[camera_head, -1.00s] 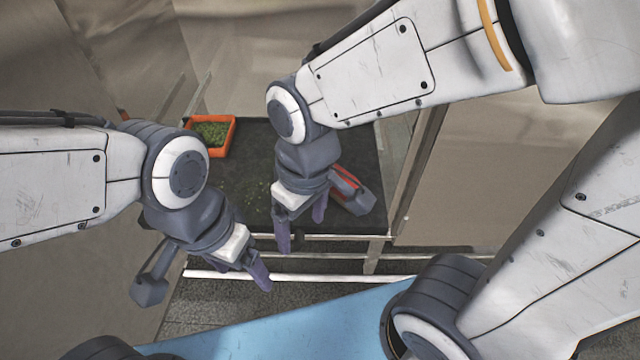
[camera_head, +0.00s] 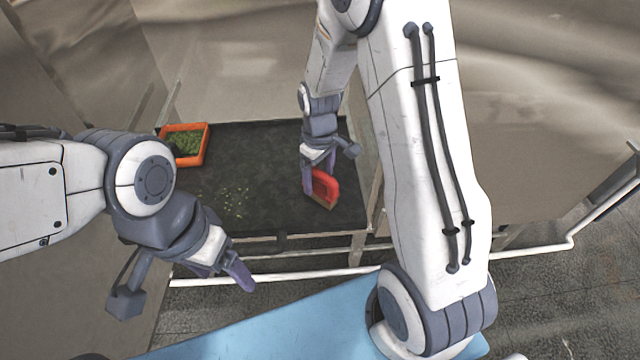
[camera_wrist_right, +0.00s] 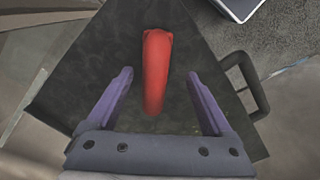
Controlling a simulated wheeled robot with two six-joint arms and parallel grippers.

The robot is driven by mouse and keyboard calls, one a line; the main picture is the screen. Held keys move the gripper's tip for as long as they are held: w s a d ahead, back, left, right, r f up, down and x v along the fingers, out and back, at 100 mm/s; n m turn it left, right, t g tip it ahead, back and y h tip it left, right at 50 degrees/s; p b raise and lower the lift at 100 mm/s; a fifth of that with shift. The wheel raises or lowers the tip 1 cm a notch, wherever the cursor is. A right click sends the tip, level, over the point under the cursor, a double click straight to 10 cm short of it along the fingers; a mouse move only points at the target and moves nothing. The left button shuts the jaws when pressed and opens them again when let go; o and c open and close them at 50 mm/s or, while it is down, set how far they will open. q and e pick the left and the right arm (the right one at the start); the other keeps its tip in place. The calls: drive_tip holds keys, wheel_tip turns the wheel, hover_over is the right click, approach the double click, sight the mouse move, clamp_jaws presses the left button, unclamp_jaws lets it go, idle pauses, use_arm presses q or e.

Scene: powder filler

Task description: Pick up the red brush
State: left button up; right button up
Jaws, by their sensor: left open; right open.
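The red brush (camera_head: 325,187) stands on the dark tabletop near its right side, with a tan lower edge showing in the head view. In the right wrist view the red brush (camera_wrist_right: 157,70) lies lengthwise between the two purple fingers, with a gap on each side. My right gripper (camera_head: 319,176) is open at the brush; its fingers (camera_wrist_right: 160,100) do not touch it in the wrist view. My left gripper (camera_head: 240,275) is open and empty, in front of the table's near edge at the left, away from the brush.
An orange tray (camera_head: 206,147) of green bits stands at the table's back left. Small green crumbs (camera_head: 236,200) lie on the dark tabletop (camera_head: 270,160). White rails (camera_head: 270,277) run along the front. A dark handle (camera_wrist_right: 262,85) shows at the table's side.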

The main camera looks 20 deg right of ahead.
sight(320, 186)
drive_tip(key=shift+d+f, duration=0.1)
drive_tip(key=shift+f, duration=0.3)
drive_tip(key=f+p, duration=0.1)
drive_tip(key=f, duration=0.2)
drive_tip(key=shift+w+d+f+p, duration=0.1)
drive_tip(key=shift+w+d+p, duration=0.1)
drive_tip(key=shift+p, duration=0.15)
drive_tip(key=shift+f, duration=0.45)
clamp_jaws()
